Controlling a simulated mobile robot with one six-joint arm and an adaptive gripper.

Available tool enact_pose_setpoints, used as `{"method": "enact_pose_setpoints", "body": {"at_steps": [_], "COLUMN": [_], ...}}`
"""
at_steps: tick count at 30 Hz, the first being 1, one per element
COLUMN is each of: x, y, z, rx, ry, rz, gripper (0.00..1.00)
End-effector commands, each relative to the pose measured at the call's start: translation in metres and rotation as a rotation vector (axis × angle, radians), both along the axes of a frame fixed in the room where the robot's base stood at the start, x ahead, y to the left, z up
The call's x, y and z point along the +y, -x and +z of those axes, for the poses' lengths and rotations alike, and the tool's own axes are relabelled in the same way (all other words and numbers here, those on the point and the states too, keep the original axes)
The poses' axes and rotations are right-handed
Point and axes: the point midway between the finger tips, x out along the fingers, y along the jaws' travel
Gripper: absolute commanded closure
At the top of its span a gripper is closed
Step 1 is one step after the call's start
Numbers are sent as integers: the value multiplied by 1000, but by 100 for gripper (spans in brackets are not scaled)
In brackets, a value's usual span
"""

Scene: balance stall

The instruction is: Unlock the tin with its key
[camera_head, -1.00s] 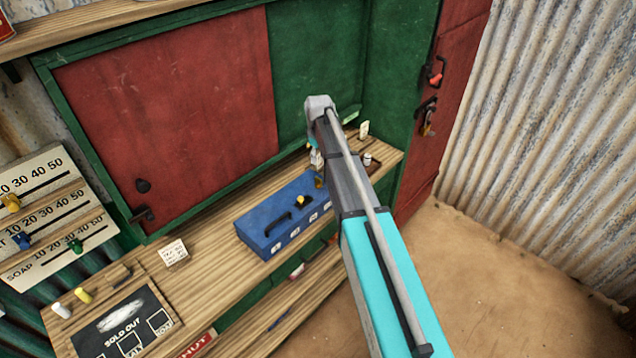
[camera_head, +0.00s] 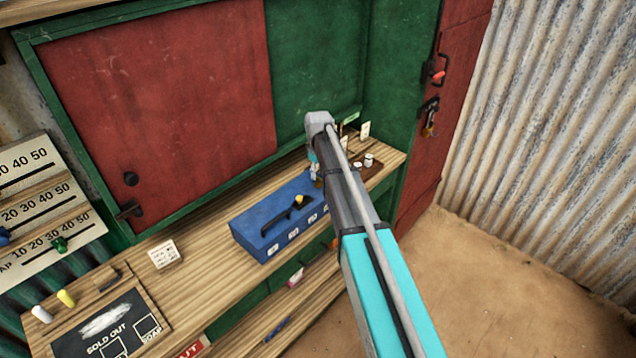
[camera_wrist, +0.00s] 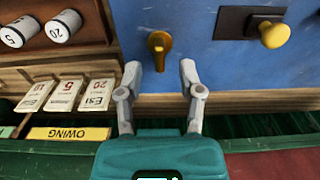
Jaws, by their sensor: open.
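The blue tin (camera_head: 252,228) stands on the wooden counter, with a dark handle (camera_head: 275,222) and a yellow knob (camera_head: 299,199) on top.
White numbered cylinders (camera_wrist: 62,25) stand in a brown rack left of the gripper, above price tags (camera_wrist: 66,94) and an OWING label (camera_wrist: 68,133). A SOLD OUT board (camera_head: 108,325) and a small white card (camera_head: 164,254) are on the counter's left. Floor (camera_head: 500,285) is clear.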

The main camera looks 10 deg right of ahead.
Motion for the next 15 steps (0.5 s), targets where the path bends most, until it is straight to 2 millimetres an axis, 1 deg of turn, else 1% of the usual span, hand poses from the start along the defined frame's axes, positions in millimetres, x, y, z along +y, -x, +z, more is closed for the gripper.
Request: {"method": "enact_pose_setpoints", "body": {"at_steps": [1, 6, 15], "x": [0, 0, 0], "y": [0, 0, 0], "z": [-8, -18, -25], "rx": [0, 0, 0], "ry": [0, 0, 0], "rz": [0, 0, 1], "gripper": [51, 51, 51]}}
